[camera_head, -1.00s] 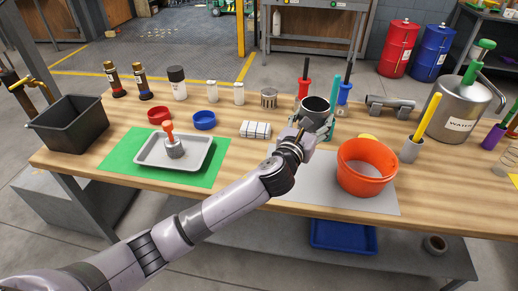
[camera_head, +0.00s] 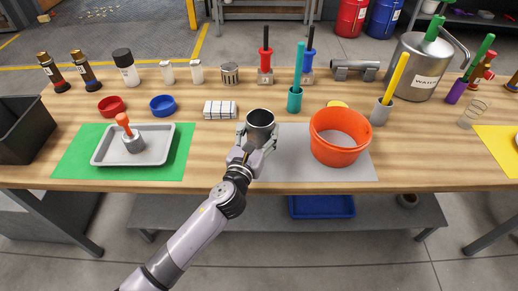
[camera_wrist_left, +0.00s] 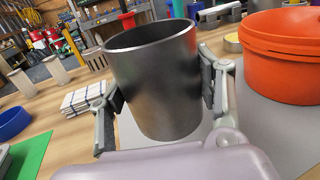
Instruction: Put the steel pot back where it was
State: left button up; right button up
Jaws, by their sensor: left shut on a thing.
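The steel pot (camera_head: 261,120) is a dark grey open cylinder at the left edge of the grey mat (camera_head: 285,165). My left gripper (camera_head: 256,136) is shut on the pot, with one finger on each side. In the left wrist view the pot (camera_wrist_left: 157,80) stands upright between the fingers of the gripper (camera_wrist_left: 160,95), its rim open toward the top. I cannot tell whether its base touches the table. My right gripper is not in view.
An orange bucket (camera_head: 338,153) stands right of the pot on the grey mat. A folded cloth (camera_head: 220,110) lies to the left. A tray (camera_head: 110,157) rests on a green mat (camera_head: 75,160). Behind are cups (camera_head: 294,100) and tools in stands. Bare wood lies between the green and grey mats.

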aim_at(260, 144)
pick_arm(q)
jog(key=shift+f, duration=0.75)
notch_tip(260, 144, down, 3)
jog(key=shift+r+b, duration=0.1)
jog(key=shift+b, duration=1)
jog(key=shift+f, duration=0.5)
jog(key=shift+r, duration=0.1)
jog(key=shift+f+b, duration=0.2)
jog(key=shift+b, duration=0.1)
jog(key=o, duration=1.6)
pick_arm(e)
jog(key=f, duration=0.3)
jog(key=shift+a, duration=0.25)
